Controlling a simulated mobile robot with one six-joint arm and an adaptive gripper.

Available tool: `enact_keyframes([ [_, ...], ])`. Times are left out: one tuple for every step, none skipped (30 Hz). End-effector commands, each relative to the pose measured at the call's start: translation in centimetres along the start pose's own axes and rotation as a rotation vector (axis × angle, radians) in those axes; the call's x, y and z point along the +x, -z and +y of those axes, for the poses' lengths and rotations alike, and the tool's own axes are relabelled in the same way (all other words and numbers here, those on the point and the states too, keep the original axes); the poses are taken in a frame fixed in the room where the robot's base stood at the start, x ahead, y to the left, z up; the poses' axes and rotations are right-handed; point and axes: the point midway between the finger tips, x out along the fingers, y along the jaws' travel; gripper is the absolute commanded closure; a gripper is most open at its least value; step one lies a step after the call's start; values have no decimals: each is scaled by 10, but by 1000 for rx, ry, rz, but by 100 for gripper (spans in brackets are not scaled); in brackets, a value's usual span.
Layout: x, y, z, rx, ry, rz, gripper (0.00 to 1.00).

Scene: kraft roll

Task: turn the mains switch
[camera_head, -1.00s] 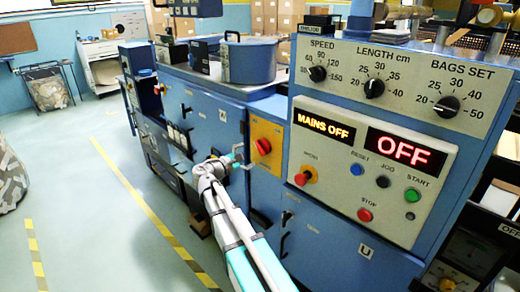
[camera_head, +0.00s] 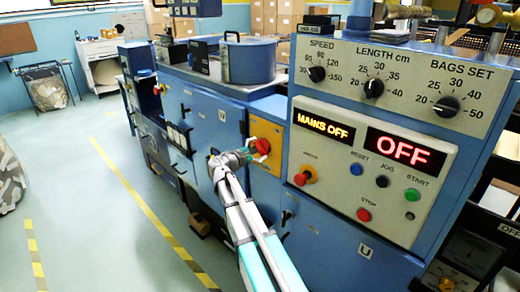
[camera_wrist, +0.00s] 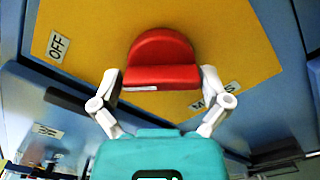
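The mains switch is a red rotary knob (camera_head: 262,145) on a yellow plate (camera_head: 270,133) on the blue machine front. The wrist view shows the red knob (camera_wrist: 162,62) close up, with an OFF label on the plate to its left and a partly hidden label at lower right. My gripper (camera_head: 256,150) is at the knob. In the wrist view my gripper (camera_wrist: 160,78) has its fingers apart, one on each side of the knob's near edge; whether they touch it I cannot tell. A lit display (camera_head: 325,126) reads MAINS OFF.
Right of the knob is a cream control panel (camera_head: 340,170) with coloured buttons, an OFF display (camera_head: 404,151) and, above it, three dials. A door handle (camera_head: 286,217) projects below. Open floor (camera_head: 110,230) with yellow tape lies to the left.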

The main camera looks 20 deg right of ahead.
Motion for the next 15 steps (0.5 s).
enact_keyframes([
  [0, 0, 0, 0, 0, 0, 22],
  [0, 0, 0, 0, 0, 0, 28],
  [0, 0, 0, 0, -1, 0, 35],
  [0, 0, 0, 0, -1, 0, 41],
  [0, 0, 0, 0, -1, 0, 46],
  [0, 0, 1, 0, -2, 0, 54],
  [10, -2, -2, -1, -1, -1, 56],
  [6, -1, -1, 0, -2, 0, 56],
  [4, -1, 0, 0, -3, 0, 56],
  [3, -1, 0, 1, -3, -1, 56],
  [3, 0, 0, 2, -2, -1, 56],
  [2, 0, 0, 5, -2, -1, 56],
  [2, 0, 1, 8, -2, -1, 56],
  [2, 0, 1, 12, -2, -1, 56],
  [1, 0, 1, 19, -2, -1, 56],
])
